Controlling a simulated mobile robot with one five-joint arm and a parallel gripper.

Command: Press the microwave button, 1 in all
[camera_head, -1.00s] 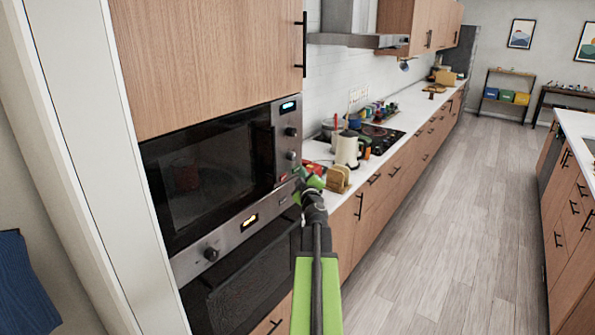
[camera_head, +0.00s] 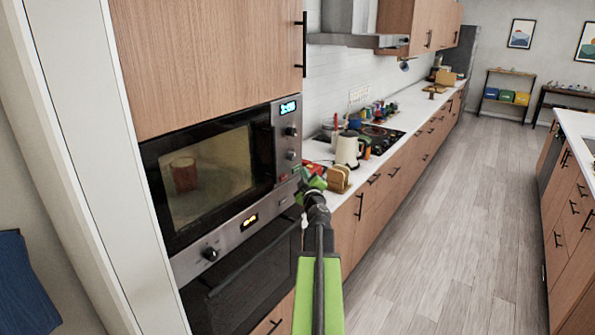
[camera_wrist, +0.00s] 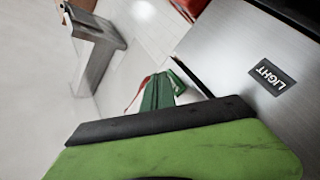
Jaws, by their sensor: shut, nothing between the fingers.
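The built-in microwave (camera_head: 212,170) is on the left in the head view, door closed. Its window is lit, showing a reddish-brown cup inside (camera_head: 184,174). Bright digits show on its display (camera_head: 288,107).
An oven (camera_head: 245,282) sits below the microwave. The wooden floor (camera_head: 445,230) is clear. A kitchen island (camera_head: 572,215) stands at the far right.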

